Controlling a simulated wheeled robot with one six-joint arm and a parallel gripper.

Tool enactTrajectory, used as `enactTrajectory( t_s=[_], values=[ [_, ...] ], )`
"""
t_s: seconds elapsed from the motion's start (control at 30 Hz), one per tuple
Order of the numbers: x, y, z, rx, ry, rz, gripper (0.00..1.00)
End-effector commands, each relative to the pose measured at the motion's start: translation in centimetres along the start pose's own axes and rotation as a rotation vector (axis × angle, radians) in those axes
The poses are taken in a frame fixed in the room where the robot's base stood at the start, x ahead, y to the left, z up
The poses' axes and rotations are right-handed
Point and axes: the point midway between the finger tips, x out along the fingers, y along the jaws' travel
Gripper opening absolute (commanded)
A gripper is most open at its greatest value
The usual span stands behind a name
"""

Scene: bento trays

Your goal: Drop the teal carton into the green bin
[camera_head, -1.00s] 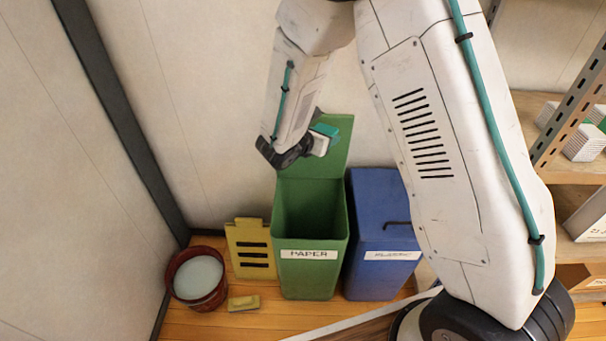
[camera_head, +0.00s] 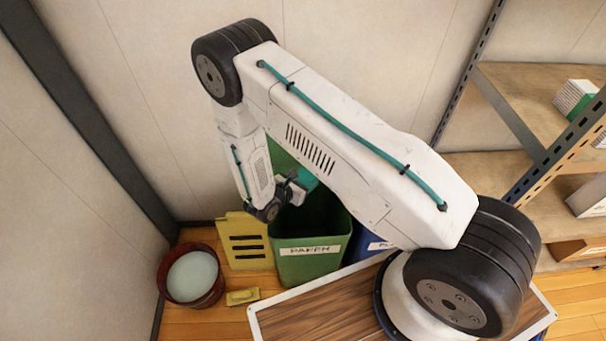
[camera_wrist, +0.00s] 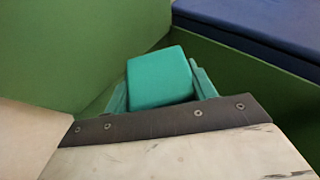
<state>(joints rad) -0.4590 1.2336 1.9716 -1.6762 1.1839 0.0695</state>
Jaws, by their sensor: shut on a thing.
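The teal carton (camera_wrist: 158,78) is between the two teal fingers of my gripper (camera_wrist: 160,92) in the wrist view. In the head view the carton (camera_head: 307,180) shows as a small teal block at the end of my gripper (camera_head: 297,187). My gripper is shut on it. The green bin (camera_head: 315,268), labelled PAPER, stands on the floor with its lid up. The carton is over the bin's opening, near its upper edge; its exact height over the rim is hard to tell. My arm hides part of the lid and rim.
A blue bin (camera_head: 366,246) stands right beside the green one, mostly behind my arm. A yellow slotted panel (camera_head: 243,262), a red bucket (camera_head: 166,282) and a yellow block (camera_head: 242,297) are to the left. Shelves (camera_head: 525,95) with boxes stand at the right.

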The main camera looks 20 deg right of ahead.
Motion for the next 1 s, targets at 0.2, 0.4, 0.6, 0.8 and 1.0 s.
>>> enactTrajectory(
  t_s=[0.2,0.4,0.6,0.8,1.0],
  values=[
    [0.9,0.0,-2.5,-0.003,0.0,0.001,0.34],
    [1.4,0.0,-3.6,-0.002,0.0,0.001,0.34],
    [1.5,0.1,-3.7,-0.001,0.0,0.002,0.34],
    [1.5,0.1,-3.7,-0.001,0.0,0.001,0.81],
    [1.5,0.1,-3.7,-0.001,0.0,0.001,0.81]
  ],
)
